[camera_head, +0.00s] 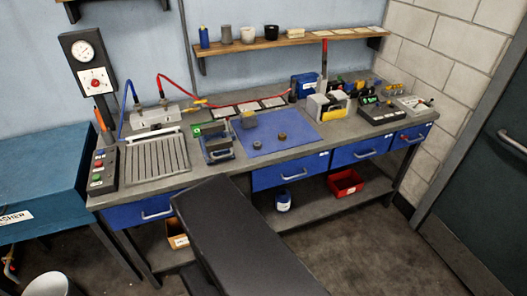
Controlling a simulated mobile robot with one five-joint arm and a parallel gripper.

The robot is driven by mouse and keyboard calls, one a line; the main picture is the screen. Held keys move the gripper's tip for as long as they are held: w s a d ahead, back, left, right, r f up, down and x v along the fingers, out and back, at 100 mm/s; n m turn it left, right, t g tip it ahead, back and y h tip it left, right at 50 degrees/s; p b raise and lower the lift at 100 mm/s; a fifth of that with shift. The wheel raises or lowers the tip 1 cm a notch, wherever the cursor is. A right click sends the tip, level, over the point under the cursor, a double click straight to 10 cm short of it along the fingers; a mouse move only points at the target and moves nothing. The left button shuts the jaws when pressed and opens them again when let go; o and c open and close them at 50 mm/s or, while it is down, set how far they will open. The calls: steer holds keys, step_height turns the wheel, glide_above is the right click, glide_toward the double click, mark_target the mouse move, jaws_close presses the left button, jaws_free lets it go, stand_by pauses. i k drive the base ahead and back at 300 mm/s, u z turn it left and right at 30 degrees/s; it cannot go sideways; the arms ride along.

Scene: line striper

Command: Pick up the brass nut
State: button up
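A small brownish, nut-like piece (282,136) lies on the blue mat (300,124) in the middle of the bench. It looks like the brass nut, but it is too small to make out its shape or any hole. My gripper is not in view. A large dark slab in the lower middle appears to be part of my own body and hides some of the bench front.
The grey bench (330,143) carries a slotted plate (155,158) at left and a yellow-and-grey device (327,105) to the mat's right. A black instrument (382,115) stands farther right. A shelf (290,41) hangs behind.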

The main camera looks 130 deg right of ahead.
mark_target(282, 136)
steer(key=z, duration=0.1)
steer(key=i, duration=0.35)
steer(key=u, duration=4.8)
steer(key=i, duration=0.15)
steer(key=u, duration=2.65)
steer(key=i, duration=0.95)
steer(key=z, duration=0.2)
steer(key=k, duration=0.85)
steer(key=u, duration=0.2)
steer(key=i, duration=0.85)
steer(key=z, duration=0.1)
